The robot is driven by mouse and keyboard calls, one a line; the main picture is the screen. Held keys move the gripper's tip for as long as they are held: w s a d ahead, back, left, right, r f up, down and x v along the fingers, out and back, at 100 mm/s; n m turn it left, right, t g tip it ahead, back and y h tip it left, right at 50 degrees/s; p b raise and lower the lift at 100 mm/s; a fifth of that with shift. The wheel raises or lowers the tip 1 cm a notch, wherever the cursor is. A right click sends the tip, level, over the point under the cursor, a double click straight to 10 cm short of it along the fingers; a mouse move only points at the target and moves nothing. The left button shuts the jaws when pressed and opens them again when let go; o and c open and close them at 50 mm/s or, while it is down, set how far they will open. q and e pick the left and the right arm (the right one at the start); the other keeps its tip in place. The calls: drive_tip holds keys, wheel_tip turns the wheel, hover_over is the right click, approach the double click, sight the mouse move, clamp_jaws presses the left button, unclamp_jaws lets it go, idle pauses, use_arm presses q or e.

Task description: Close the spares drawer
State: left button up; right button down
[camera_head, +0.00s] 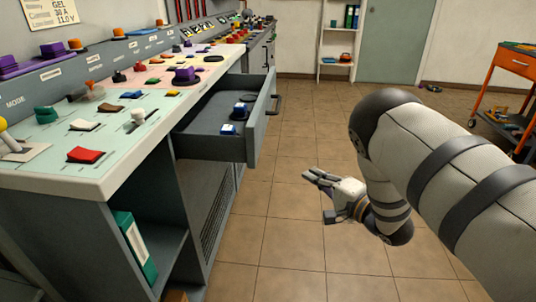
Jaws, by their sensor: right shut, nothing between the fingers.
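The spares drawer (191,144) is pulled out from under the console top. Its grey front panel (258,125) faces right and carries a dark handle (277,104). A blue item (228,129) and other small dark and blue parts lie inside. My right gripper (309,177) is to the right of the drawer and nearer to me, apart from it, over the tiled floor. Its fingers are together with nothing between them, pointing left. My left gripper is not in view.
The console (115,168) with switches and knobs runs along the left. A green binder (136,246) stands on its lower shelf. An orange cart (507,65) stands at the far right. The tiled floor (290,235) between them is clear. A grey door (396,40) is at the back.

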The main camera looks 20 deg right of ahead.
wheel_tip(320, 180, up, 3)
drive_tip(key=w+y, duration=0.1)
drive_tip(key=w, duration=0.1)
drive_tip(key=b, duration=0.2)
approach(259, 141)
drive_tip(key=w+d+f, duration=0.1)
drive_tip(key=w+d, duration=0.1)
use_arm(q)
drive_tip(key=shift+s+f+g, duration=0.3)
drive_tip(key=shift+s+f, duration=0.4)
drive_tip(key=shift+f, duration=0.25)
use_arm(e)
drive_tip(key=shift+t, duration=0.4)
drive_tip(key=w+a, duration=0.2)
drive_tip(key=a, duration=0.1)
drive_tip(key=shift+w+a+r, duration=0.1)
drive_tip(key=shift+w+r, duration=0.05)
drive_tip(key=shift+w, duration=0.15)
